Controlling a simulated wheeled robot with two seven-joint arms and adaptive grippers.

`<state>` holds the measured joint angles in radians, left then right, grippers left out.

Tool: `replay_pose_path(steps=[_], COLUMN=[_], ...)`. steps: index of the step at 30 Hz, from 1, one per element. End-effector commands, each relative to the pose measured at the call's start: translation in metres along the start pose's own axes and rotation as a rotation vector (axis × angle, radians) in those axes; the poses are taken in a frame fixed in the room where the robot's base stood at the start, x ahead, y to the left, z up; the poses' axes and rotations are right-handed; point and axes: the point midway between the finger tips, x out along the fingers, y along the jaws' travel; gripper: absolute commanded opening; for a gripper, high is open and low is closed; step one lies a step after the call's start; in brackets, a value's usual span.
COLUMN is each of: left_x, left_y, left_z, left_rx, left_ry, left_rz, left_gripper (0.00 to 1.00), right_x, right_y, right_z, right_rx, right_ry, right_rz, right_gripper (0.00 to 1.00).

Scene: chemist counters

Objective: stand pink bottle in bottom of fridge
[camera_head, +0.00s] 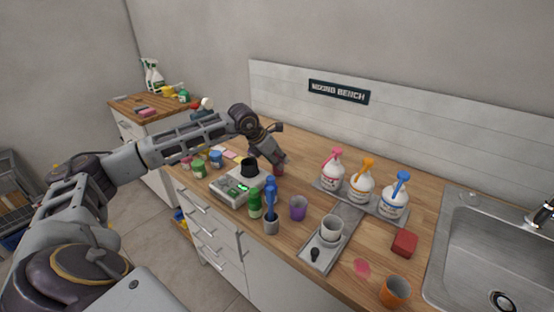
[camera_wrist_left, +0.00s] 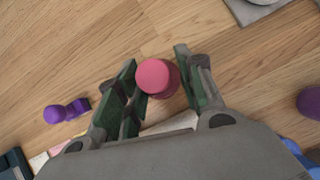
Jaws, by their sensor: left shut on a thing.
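The pink bottle (camera_wrist_left: 157,78) is seen from its top in the left wrist view, between the green-padded fingers of my left gripper (camera_wrist_left: 162,88). My left gripper is shut on it. In the head view my left gripper (camera_head: 277,160) is at the back of the wooden counter, and the pink bottle (camera_head: 281,170) shows only in small part below the fingers. Whether the bottle touches the counter I cannot tell. No fridge can be made out in either view. My right gripper is not in view.
Near the gripper are a scale (camera_head: 235,184), a green bottle (camera_head: 255,203) and a purple cup (camera_head: 298,207). Pump bottles (camera_head: 361,186) stand on a tray to the right, before the sink (camera_head: 490,250). A side counter (camera_head: 150,108) stands at the back left.

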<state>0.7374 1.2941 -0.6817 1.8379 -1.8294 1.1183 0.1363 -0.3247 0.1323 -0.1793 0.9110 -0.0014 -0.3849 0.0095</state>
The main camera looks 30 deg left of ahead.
Motion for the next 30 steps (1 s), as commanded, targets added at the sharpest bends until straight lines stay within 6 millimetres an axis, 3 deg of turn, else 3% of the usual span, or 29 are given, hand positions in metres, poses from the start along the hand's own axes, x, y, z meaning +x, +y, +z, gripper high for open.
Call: replay_pose_path(steps=[5, 6, 10, 25, 30], left_x=[0.002, 0.002, 0.002, 0.0, -0.011], left_y=[0.0, 0.0, 0.0, 0.0, 0.001], left_z=[-0.001, -0.001, -0.001, 0.0, 0.001], left_rx=[0.0, 0.0, 0.0, 0.0, 0.001], left_ry=[0.0, 0.0, 0.0, 0.0, -0.001], left_rz=[0.0, 0.0, 0.0, 0.0, 0.001], left_gripper=[0.09, 0.41, 0.58, 0.59, 0.59], right_x=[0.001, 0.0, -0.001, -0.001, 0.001], right_y=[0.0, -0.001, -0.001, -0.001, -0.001], right_z=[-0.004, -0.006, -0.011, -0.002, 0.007], right_rx=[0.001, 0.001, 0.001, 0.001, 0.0], right_ry=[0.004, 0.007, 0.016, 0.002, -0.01], right_rz=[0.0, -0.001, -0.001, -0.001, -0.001], right_gripper=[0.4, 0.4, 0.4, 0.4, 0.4])
